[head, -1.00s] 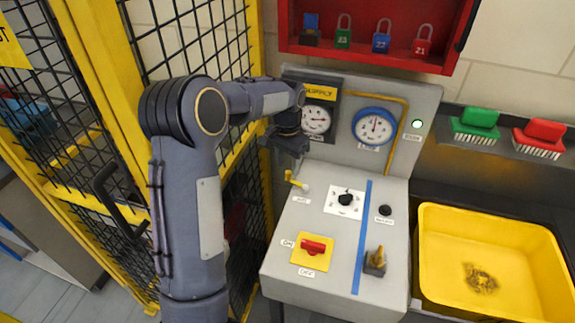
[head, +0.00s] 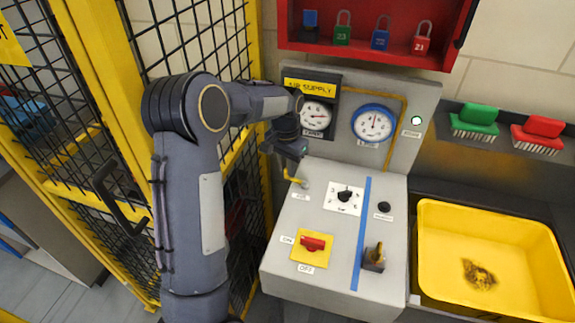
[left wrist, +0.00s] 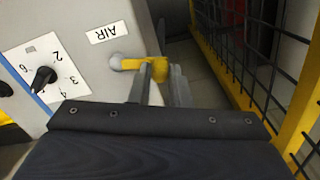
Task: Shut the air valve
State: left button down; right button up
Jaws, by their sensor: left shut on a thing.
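The air valve's yellow lever (head: 292,179) sits at the upper left of the grey sloped panel, beside its small label. In the left wrist view the yellow lever (left wrist: 130,64) reaches from the panel, under the upside-down AIR label (left wrist: 107,32), to between my fingers. My left gripper (head: 284,164) is at the panel's upper left edge. In the left wrist view my left gripper (left wrist: 159,78) is shut on the lever's outer end, with one finger on each side. The fingers hide part of that end. My right gripper is not in view.
The panel also carries a black dial (head: 345,196), a red switch (head: 313,243) and a small key-like knob (head: 375,257). Gauges (head: 374,124) stand behind. A yellow mesh fence (head: 238,160) is close on the left; a yellow tub (head: 530,225) is at right.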

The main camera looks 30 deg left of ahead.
pick_arm(q)
jog(key=s+n, duration=0.1)
jog(key=n, duration=0.1)
jog(key=shift+s+n, duration=0.1)
jog(key=shift+n, duration=0.2)
jog(key=c, duration=1.3)
grip_release()
jog(key=shift+d, duration=0.1)
jog(key=shift+c, duration=0.2)
notch_tip(320, 180, up, 8)
jog(key=b, duration=0.1)
jog(key=shift+f, duration=0.1)
